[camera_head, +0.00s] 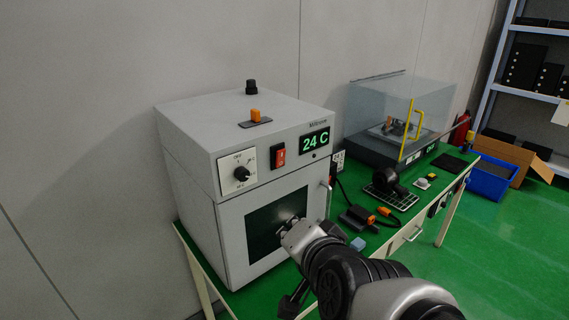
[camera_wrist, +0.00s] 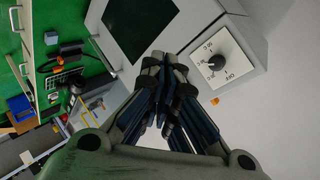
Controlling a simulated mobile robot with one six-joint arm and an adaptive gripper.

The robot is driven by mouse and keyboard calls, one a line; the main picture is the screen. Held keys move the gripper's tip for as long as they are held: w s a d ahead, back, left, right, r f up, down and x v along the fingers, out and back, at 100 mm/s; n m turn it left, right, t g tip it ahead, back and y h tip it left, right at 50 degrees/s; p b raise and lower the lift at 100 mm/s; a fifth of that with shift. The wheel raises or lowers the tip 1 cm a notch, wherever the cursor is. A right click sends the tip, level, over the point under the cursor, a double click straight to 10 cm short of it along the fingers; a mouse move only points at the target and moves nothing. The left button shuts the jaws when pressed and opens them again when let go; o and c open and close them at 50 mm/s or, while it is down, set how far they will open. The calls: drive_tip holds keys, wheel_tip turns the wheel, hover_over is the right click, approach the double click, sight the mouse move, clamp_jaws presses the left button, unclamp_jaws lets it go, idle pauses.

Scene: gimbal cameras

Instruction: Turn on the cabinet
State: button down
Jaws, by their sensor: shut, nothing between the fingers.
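The cabinet (camera_head: 222,205) is a grey box with a dark door window, standing on the green table at the left. Its front panel carries a black rotary knob (camera_head: 241,173) on a white dial, a red rocker switch (camera_head: 278,156) and a display (camera_head: 314,141) reading 24 C. The knob also shows at the upper right of the wrist view (camera_wrist: 216,63). My gripper (camera_head: 290,226) is in front of the door window, below the panel, apart from the knob and switch. In the wrist view the fingers (camera_wrist: 163,62) are together and empty.
A clear-covered machine (camera_head: 400,110) with a yellow handle stands farther along the green table (camera_head: 345,203). Small parts, including an orange and black tool (camera_head: 358,218), lie right of the cabinet. A blue bin (camera_head: 490,182) and shelves (camera_head: 535,95) are at the far right.

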sight(280, 158)
drive_tip(key=w+d+r+m+t+h+b, duration=0.2)
drive_tip(key=w+m+t+h, duration=0.4)
drive_tip(key=m, duration=0.7)
drive_tip(key=shift+w+t+b, duration=0.3)
drive_tip(key=shift+t+b, duration=0.1)
drive_tip(key=shift+b, duration=0.45)
drive_tip(key=shift+w+r+p, duration=0.1)
drive_tip(key=shift+p, duration=0.2)
drive_tip(key=a+p+x, duration=0.2)
drive_tip(key=p+x, duration=0.4)
drive_tip(key=x, duration=0.6)
drive_tip(key=shift+w+a+r, duration=0.2)
drive_tip(key=shift+w+a, duration=0.1)
drive_tip(key=shift+w, duration=0.3)
